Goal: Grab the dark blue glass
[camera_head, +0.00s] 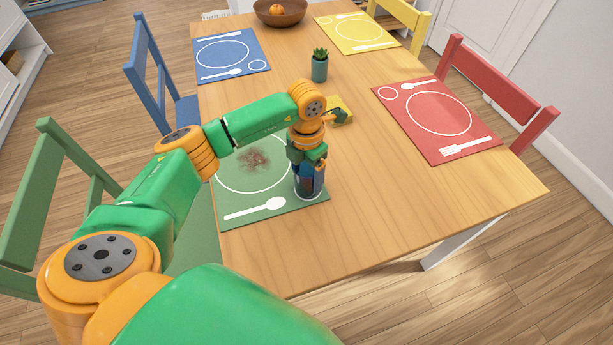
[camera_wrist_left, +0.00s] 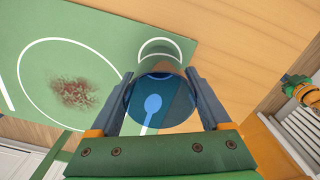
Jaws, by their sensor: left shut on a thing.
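The dark blue glass (camera_head: 311,190) is see-through and upright at the right side of the green placemat (camera_head: 235,213). My left gripper (camera_head: 308,168) comes down on it from above and is shut on it. In the left wrist view the round glass (camera_wrist_left: 160,104) sits between the two fingers of my left gripper (camera_wrist_left: 161,100), one against each side. A white spoon print shows through it. I cannot tell whether its base touches the mat. A small orange and green part, perhaps of my right arm, shows at the right edge of the left wrist view, too small to read.
A brown stain (camera_head: 254,159) marks the green placemat. A yellow sponge-like thing (camera_head: 341,108) lies partly behind my left wrist, and a potted plant (camera_head: 319,66) stands farther back. A fruit bowl (camera_head: 280,13) is at the far end. The table's right front is clear.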

